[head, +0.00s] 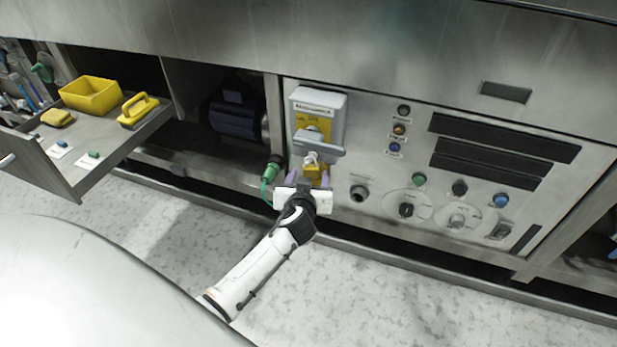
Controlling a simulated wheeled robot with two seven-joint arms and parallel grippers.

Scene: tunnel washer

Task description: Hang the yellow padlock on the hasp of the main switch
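The main switch (329,108) is a grey box with a yellow plate and a grey handle (319,144), at the left end of the control panel. The pale hasp (311,159) shows just below the handle. The yellow padlock (315,172) is upright right under the hasp; whether its shackle passes through is too small to tell. My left gripper (308,178) reaches up from below, its purple fingers on either side of the padlock. The fingers look spread, with a gap beside the padlock. The gripper hides the padlock's lower part. My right gripper is out of view.
A green connector (271,170) with a cable is close to the left of my gripper. Panel knobs and buttons (419,179) lie to the right. An open drawer (78,165) at left holds a yellow bin (91,95), a yellow-handled tool (139,108) and a sponge (57,118).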

